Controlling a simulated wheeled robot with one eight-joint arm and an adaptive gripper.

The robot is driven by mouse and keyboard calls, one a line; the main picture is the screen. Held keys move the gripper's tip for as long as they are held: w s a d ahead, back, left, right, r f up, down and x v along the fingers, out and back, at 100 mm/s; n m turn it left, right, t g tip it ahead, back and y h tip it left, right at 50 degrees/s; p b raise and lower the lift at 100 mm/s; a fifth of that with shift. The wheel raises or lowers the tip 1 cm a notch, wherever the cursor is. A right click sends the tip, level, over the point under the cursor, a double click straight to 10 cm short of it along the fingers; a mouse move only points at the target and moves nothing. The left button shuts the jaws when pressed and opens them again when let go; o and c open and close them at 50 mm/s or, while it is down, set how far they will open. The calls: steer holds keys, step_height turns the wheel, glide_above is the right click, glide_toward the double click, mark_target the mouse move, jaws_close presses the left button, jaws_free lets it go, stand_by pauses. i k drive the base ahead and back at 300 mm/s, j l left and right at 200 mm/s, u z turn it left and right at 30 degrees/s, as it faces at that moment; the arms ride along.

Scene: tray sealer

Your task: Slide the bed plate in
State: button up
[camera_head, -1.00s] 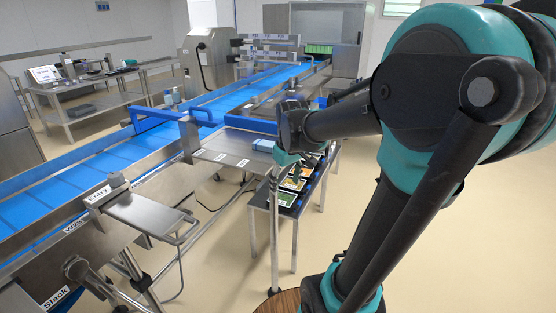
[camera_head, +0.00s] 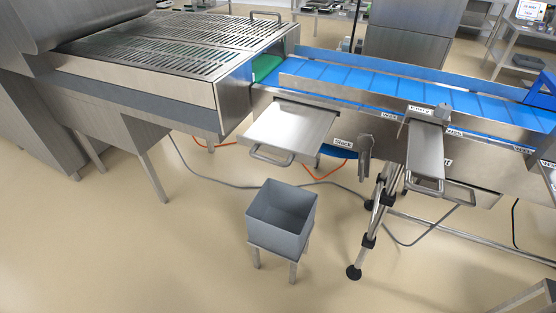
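A flat steel plate (camera_head: 292,127) sticks out toward me from under the conveyor's left end. It has a bar handle (camera_head: 268,156) along its front edge and looks like a pulled-out bed plate; no label names it. A second, narrower steel plate (camera_head: 426,152) juts out below the "Entry" label, with another handle (camera_head: 446,193) beneath it. I cannot tell from labels alone which one the task means. My gripper and arm are not in this view, so nothing of mine is seen touching either plate.
A "Slack" label and small lever (camera_head: 364,147) sit right of the left plate. A grey open bin (camera_head: 283,216) on a stand is below it. A slatted steel machine (camera_head: 170,50) adjoins the blue conveyor (camera_head: 385,85). Cables and a support leg (camera_head: 370,235) reach the floor. The front-left floor is clear.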

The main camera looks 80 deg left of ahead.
mark_target(292, 131)
steer(key=u, duration=0.4)
steer(key=l+u, duration=0.15)
steer(key=u, duration=0.65)
steer(key=l+u, duration=0.15)
steer(key=u, duration=0.25)
